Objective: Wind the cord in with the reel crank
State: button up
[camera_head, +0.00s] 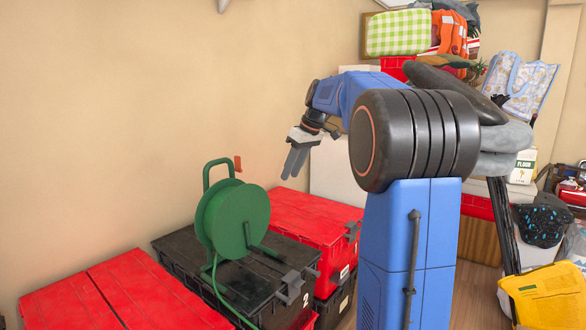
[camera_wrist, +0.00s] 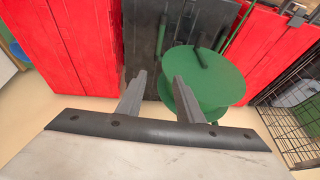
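A green cord reel (camera_head: 235,220) stands upright in its green frame on a black tote (camera_head: 190,262). A green cord (camera_head: 226,300) hangs from the reel down the tote's front. My gripper (camera_head: 294,163) is in the air, above and to the right of the reel, with its fingers pointing down. In the wrist view my gripper (camera_wrist: 159,76) has its fingers apart with nothing between them. The reel (camera_wrist: 212,76) lies partly behind the right finger there; the orange grip is not visible.
Red-lidded totes stand left (camera_head: 130,292) and right (camera_head: 315,220) of the black one. A wire basket (camera_wrist: 293,135) shows at the wrist view's lower right. A yellow bin (camera_head: 545,295) and piled goods are at the far right. Air above the reel is clear.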

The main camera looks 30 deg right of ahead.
jog(key=shift+s+d+r, duration=0.15)
jog(key=shift+r, duration=0.35)
jog(key=c, duration=0.4)
jog(key=s+f+y, duration=0.1)
jog(key=s+f, duration=0.1)
jog(key=f, duration=0.3)
jog(key=s+f+y, duration=0.1)
jog(key=s+f, duration=0.1)
jog(key=f, duration=0.4)
jog(key=s+a+f+m+y, duration=0.1)
jog(key=s+f+y, duration=0.1)
jog(key=f, duration=0.3)
jog(key=shift+f, duration=0.25)
grip_shut()
jog(key=w+a+f, duration=0.2)
jog(key=a+f, duration=0.5)
jog(key=a, duration=0.2)
jog(key=shift+w, duration=0.2)
